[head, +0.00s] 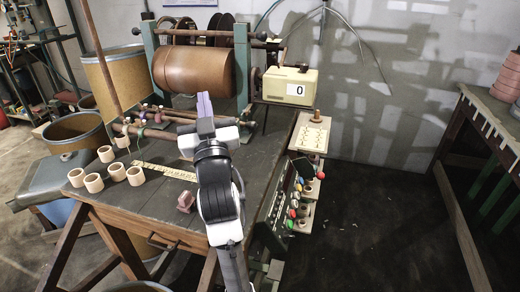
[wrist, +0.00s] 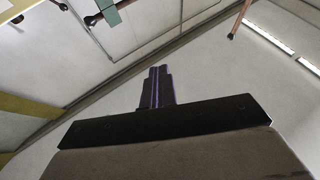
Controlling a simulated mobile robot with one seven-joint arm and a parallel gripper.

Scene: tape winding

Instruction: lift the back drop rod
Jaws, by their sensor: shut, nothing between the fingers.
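My gripper (head: 204,102) is raised over the bench in front of the winding machine's large brown roller (head: 193,68). Its purple-grey fingers are together with nothing between them, and they also show shut in the wrist view (wrist: 158,72). A horizontal rod (head: 250,36) runs across the tops of the machine's green posts, above and behind my gripper. A lower rod assembly (head: 143,131) with small coloured fittings lies at the machine's foot, partly behind my gripper. I cannot tell which of these is the back drop rod. My gripper touches no rod that I can see.
The bench (head: 164,213) holds several pale rings (head: 94,183), a ruler (head: 165,172) and a small brown block (head: 185,201). A counter box (head: 290,86) reading 0 stands right of the roller. A panel with coloured knobs (head: 293,206) flanks the bench. Barrels (head: 75,131) stand left.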

